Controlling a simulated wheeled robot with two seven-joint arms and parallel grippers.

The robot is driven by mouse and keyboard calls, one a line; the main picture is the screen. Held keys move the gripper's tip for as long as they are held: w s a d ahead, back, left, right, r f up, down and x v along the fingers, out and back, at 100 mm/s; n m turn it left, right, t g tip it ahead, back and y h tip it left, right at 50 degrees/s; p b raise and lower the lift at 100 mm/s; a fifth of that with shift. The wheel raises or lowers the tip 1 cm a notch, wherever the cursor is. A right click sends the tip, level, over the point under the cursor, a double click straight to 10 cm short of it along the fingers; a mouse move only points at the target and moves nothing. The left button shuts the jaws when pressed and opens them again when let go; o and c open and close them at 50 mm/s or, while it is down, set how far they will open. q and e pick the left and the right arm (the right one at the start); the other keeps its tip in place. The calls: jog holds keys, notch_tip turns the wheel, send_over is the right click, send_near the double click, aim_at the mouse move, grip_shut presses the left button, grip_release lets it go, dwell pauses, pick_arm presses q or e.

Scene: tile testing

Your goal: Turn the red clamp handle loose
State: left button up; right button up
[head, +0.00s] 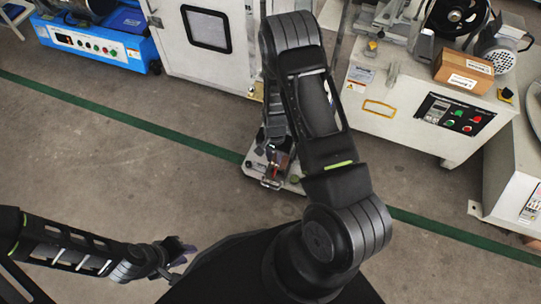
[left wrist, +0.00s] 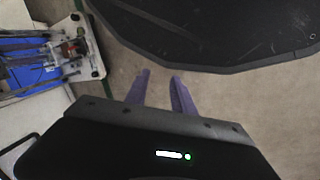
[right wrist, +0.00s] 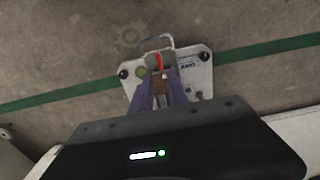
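The red clamp handle (right wrist: 159,62) sticks up at the middle of a small white base plate (right wrist: 197,73) in the right wrist view. A brown block and a grey metal part lie just below it in that picture. My right gripper (right wrist: 161,82) has its two fingers apart on either side of these parts, close to the handle; I cannot tell whether they touch it. In the head view the right gripper (head: 277,143) is over the plate (head: 291,181), and the arm partly hides the clamp. My left gripper (left wrist: 161,74) is open and empty over bare floor.
White machine cabinets (head: 212,45) and a blue unit (head: 95,42) stand at the back. A white bench (head: 410,105) with a cardboard box (head: 463,72) stands right. A green line (head: 130,120) crosses the floor. The floor at the left is clear.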

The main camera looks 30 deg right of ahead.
aim_at(274, 172)
pick_arm(q)
jog(key=shift+f, duration=0.1)
pick_arm(e)
jog(key=shift+f, duration=0.1)
